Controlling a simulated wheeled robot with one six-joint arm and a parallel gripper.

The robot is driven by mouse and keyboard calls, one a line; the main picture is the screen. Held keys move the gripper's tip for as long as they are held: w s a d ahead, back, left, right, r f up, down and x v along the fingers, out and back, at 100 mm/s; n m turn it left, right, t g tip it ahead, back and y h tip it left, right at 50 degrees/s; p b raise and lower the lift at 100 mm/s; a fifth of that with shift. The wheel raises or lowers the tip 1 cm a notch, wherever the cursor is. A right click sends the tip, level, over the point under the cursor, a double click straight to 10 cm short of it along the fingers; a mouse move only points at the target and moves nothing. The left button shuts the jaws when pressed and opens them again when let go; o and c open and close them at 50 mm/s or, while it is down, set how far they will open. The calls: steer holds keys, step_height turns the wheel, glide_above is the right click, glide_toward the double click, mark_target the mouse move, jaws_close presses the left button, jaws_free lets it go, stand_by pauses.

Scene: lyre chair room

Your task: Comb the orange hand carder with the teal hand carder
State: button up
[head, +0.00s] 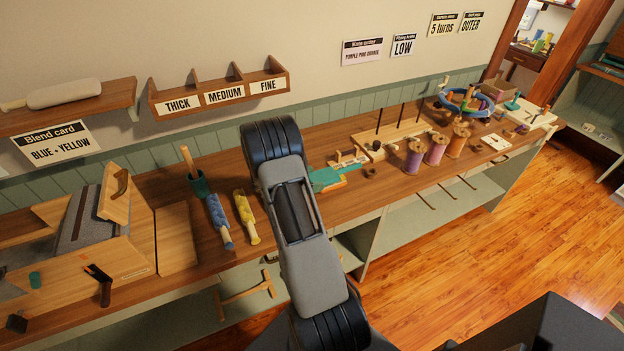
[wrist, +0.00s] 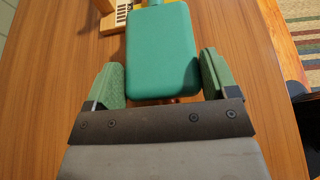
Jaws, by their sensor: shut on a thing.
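The teal hand carder (wrist: 162,48) lies between the green finger pads of my gripper (wrist: 161,65), its flat back facing the wrist camera. In the head view the teal carder (head: 324,178) shows just right of my arm, low over the bench; my gripper is hidden there behind the arm. A thin orange-yellow strip (head: 351,167) shows beside and under the teal carder, probably the orange hand carder, mostly covered. I cannot tell whether the two touch.
A small wooden stand (head: 346,158) is just behind the carders. A peg board (head: 392,143) and several thread spools (head: 414,157) stand to the right. The bench front edge is close.

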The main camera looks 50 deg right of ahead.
mark_target(331, 172)
steer(key=shift+d, duration=0.15)
steer(key=shift+s+d+b, duration=0.25)
steer(key=shift+s+d, duration=0.2)
steer(key=shift+d, duration=0.6)
steer(key=shift+s+d+b, duration=0.2)
steer(key=shift+s+d, duration=0.2)
steer(key=shift+d, duration=0.6)
steer(key=shift+s+d+b, duration=0.25)
steer(key=shift+s+d, duration=0.2)
steer(key=shift+d, duration=0.6)
steer(key=shift+r, duration=0.15)
steer(key=shift+r+p, duration=0.95)
steer(key=shift+r, duration=0.4)
steer(key=shift+w+a+f+b, duration=0.25)
steer(key=shift+w+a+f, duration=0.15)
steer(key=shift+a, duration=0.7)
steer(key=shift+w+a+f+b, duration=0.25)
steer(key=shift+w+a, duration=0.2)
steer(key=shift+a, duration=0.6)
steer(key=shift+w+a+f+b, duration=0.2)
steer(key=shift+w+a+f, duration=0.25)
steer(key=shift+a, duration=0.65)
